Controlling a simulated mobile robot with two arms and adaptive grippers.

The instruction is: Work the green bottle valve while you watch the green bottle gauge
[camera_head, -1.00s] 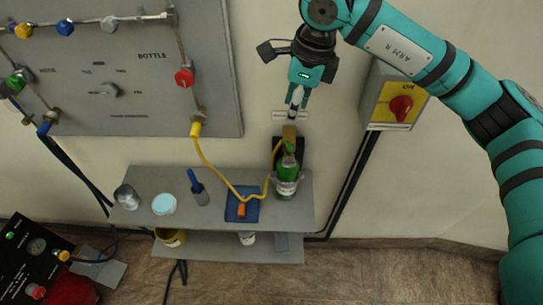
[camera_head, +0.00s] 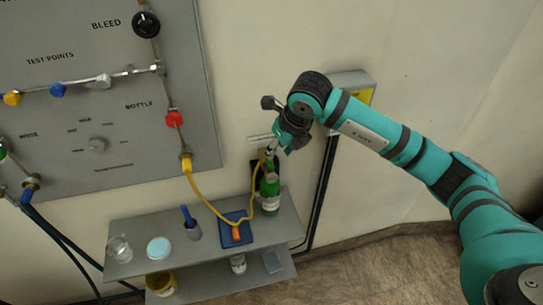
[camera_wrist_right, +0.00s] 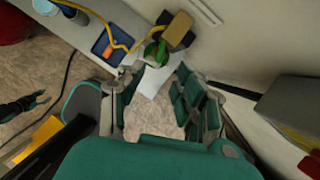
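The green bottle (camera_head: 270,188) stands upright at the right end of the upper shelf, with a white label and a yellow hose by it. In the right wrist view the green bottle (camera_wrist_right: 156,52) is beyond the fingertips. My right gripper (camera_head: 268,147) hangs just above the bottle's top and hides part of it; whether it touches is unclear. In the wrist view the right gripper (camera_wrist_right: 158,85) has its fingers spread, nothing between them. I cannot make out the valve clearly or any green bottle gauge. A dark claw-like shape (camera_wrist_right: 24,104) at the wrist view's left may be my left gripper.
The wall panel (camera_head: 140,160) has a red knob (camera_head: 174,119) and a black bleed knob (camera_head: 146,24). A blue tray (camera_head: 236,229), a white-topped round container (camera_head: 159,248) and a cup (camera_head: 119,249) share the shelf. A switch box (camera_head: 352,78) is behind my right arm.

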